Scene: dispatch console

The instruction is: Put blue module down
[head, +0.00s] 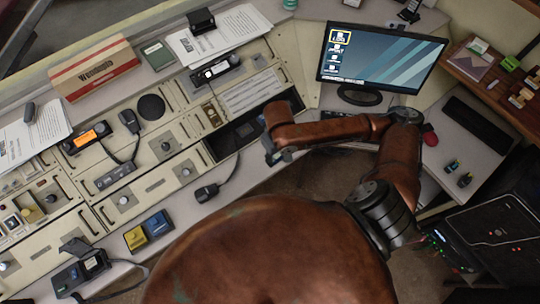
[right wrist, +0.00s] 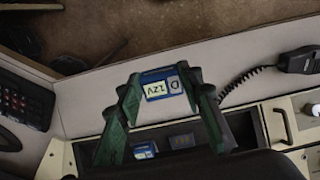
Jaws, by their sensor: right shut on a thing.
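My right gripper (head: 275,155) is over the front edge of the console, beside a dark open bay (head: 236,139). The bay also shows in the right wrist view (right wrist: 165,140), with labelled modules inside, partly hidden by the gripper. My left gripper is not in view.
A yellow box (head: 136,238) and a blue box (head: 157,224) stand side by side on the front ledge. A corded handset (head: 206,192) lies left of the gripper; it also shows in the right wrist view (right wrist: 297,60). A monitor (head: 380,55) stands behind my arm.

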